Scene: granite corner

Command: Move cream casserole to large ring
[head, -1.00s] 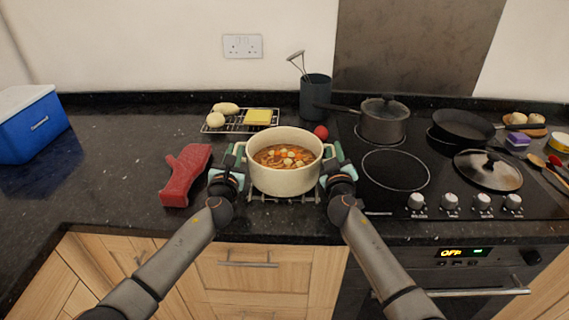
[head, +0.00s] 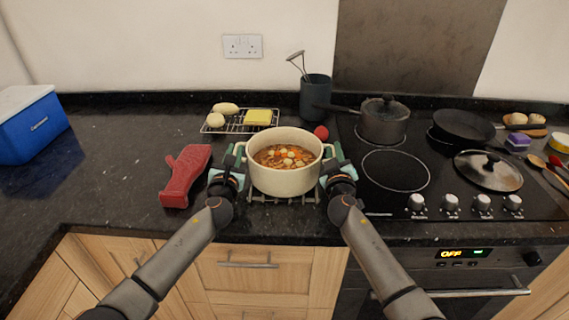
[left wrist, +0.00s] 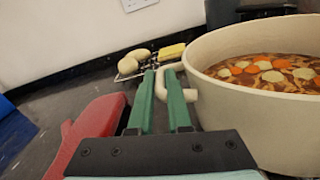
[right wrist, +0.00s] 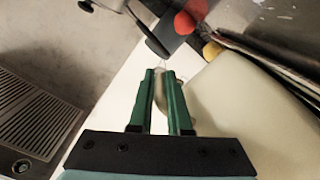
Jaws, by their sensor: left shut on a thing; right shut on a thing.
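The cream casserole (head: 285,180), full of stew with vegetable pieces, is upright over a metal trivet (head: 256,197) near the counter's front edge. I cannot tell whether it touches the trivet. My left gripper (head: 238,156) is shut on its left handle; the handle (left wrist: 178,72) shows between the green fingers in the left wrist view. My right gripper (head: 334,157) is shut on its right handle, largely hidden by the fingers. The casserole wall (right wrist: 240,110) also shows in the right wrist view. The large ring (head: 395,171) is the bare front-left ring on the hob, right of the casserole.
A lidded saucepan (head: 383,124) stands behind the large ring. A glass lid (head: 488,170) lies right of it, with a frying pan (head: 462,127) behind. A red tomato (head: 321,132) sits behind the casserole. A red oven mitt (head: 185,176) lies to its left.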

